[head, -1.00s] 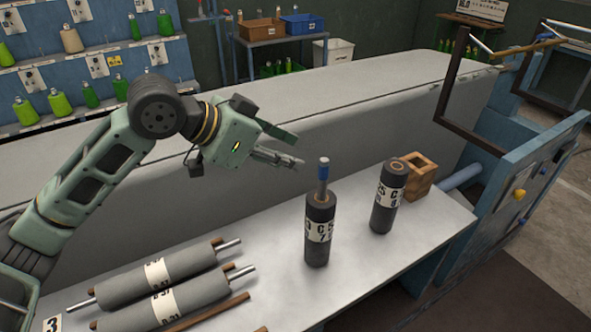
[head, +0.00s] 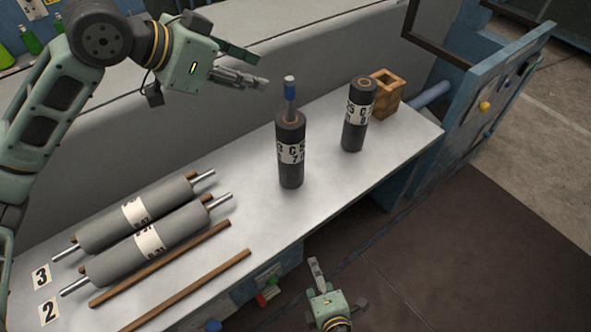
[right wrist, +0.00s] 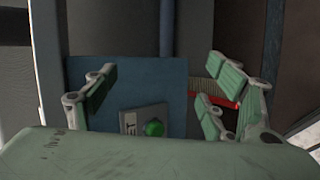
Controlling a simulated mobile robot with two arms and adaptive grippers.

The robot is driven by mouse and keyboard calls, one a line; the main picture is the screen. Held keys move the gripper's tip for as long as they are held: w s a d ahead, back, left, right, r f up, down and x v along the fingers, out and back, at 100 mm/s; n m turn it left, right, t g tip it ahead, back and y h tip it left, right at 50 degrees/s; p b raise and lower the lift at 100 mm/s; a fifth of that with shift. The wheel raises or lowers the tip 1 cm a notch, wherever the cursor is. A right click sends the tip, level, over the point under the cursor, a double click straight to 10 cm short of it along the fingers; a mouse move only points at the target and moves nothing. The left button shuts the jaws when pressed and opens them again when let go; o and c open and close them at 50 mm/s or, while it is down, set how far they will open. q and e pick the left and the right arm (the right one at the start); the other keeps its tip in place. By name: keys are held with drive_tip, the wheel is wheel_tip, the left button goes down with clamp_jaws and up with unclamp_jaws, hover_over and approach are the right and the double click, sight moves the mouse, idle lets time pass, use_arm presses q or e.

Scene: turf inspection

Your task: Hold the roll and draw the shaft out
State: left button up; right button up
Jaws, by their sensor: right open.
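A dark upright roll (head: 291,155) with a white label stands on the pale bench. My left gripper (head: 263,73) is open and empty, just left of the shaft's blue top in the head view, with a gap between. My right gripper (head: 314,266) is low at the bench's front edge, below the roll in the picture. In the right wrist view its fingers (right wrist: 160,95) are spread, with nothing between them.
A second dark upright roll (head: 358,116), with no shaft showing, stands to the right before a wooden box (head: 386,91). Two grey rolls (head: 150,240) with shafts lie at the left, beside wooden strips (head: 165,260). A blue panel (head: 500,95) stands at the bench's right end.

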sight(293, 160)
drive_tip(key=a+r+n+t+y, duration=0.3)
drive_tip(key=a+r+n, duration=0.15)
drive_tip(key=r, duration=0.65)
drive_tip(key=a+r+n+t+y, duration=0.25)
drive_tip(key=a+r, duration=0.35)
drive_tip(key=r, duration=0.6)
drive_tip(key=w+d+n+h, duration=0.1)
drive_tip(key=w+n, duration=0.1)
drive_tip(key=w, duration=0.3)
drive_tip(key=w+d+r+n+h, duration=0.1)
drive_tip(key=w+d+n+h, duration=0.1)
drive_tip(key=w, duration=0.4)
drive_tip(key=w+d+r+n+h, duration=0.1)
drive_tip(key=w+n+h, duration=0.1)
drive_tip(key=w+n, duration=0.2)
drive_tip(key=shift+w+d+t, duration=0.2)
drive_tip(key=shift+w+t, duration=0.15)
drive_tip(key=shift+w, duration=0.3)
drive_tip(key=shift+w+d+r+n, duration=0.1)
drive_tip(key=shift+w+d+n, duration=0.15)
drive_tip(key=shift+w+n, duration=0.5)
drive_tip(key=shift+m, duration=0.25)
drive_tip(key=w, duration=0.5)
drive_tip(key=w+a, duration=0.1)
drive_tip(key=w, duration=0.1)
drive_tip(key=shift+w, duration=0.35)
drive_tip(key=shift+c, duration=0.3)
